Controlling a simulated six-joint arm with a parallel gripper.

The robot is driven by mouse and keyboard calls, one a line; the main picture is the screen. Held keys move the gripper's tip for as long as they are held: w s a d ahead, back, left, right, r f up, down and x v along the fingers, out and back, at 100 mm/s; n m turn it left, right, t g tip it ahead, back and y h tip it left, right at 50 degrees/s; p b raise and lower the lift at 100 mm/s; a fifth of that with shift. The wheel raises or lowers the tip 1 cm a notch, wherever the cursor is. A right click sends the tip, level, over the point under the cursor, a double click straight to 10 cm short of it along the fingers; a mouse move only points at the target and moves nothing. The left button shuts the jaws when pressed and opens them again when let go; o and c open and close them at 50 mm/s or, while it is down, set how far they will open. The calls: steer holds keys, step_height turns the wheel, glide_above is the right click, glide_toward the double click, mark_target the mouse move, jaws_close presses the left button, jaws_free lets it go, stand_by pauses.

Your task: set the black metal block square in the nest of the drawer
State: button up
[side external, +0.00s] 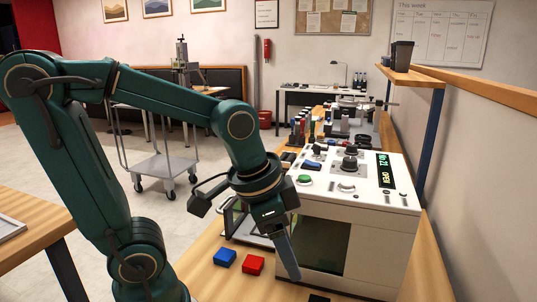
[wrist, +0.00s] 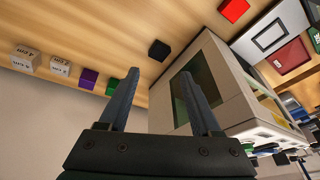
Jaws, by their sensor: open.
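The black metal block (wrist: 159,50) lies on the wooden bench in the wrist view, just beyond my fingertips and between their lines. In the side view the black block (side external: 318,298) is cut by the bottom edge. My gripper (wrist: 160,75) is open and empty, apart from the block. In the side view my gripper (side external: 290,272) points down in front of the laser marker (side external: 365,225). A pale-framed tray, apparently the drawer (wrist: 270,33), shows beyond the marker's corner in the wrist view. Its nest is not clear; in the side view my wrist partly hides that area.
A red block (side external: 253,265) and a blue block (side external: 225,257) lie left of my gripper. In the wrist view, a purple block (wrist: 88,78), a green block (wrist: 111,86) and white marked cubes (wrist: 27,58) stand to the left. The marker's display (side external: 386,170) reads OPEN.

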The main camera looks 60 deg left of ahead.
mark_target(319, 297)
steer(key=w+f+m+g, duration=0.1)
steer(key=w+f, duration=0.1)
steer(key=w+f+m+g, duration=0.1)
steer(key=w+f+m, duration=0.1)
steer(key=f, duration=0.1)
steer(key=w+f+m, duration=0.2)
steer(key=shift+d+f+g+h, duration=0.2)
steer(key=shift+f+g+h, duration=0.1)
steer(key=shift+f+g, duration=0.1)
steer(key=shift+w+f, duration=0.1)
steer(key=shift+f, duration=0.3)
steer(key=shift+w+d+f, duration=0.1)
steer(key=shift+f, duration=1.1)
steer(key=shift+w+d+f, duration=0.1)
steer(key=shift+f, duration=1.1)
jaws_close()
steer(key=shift+r, duration=0.1)
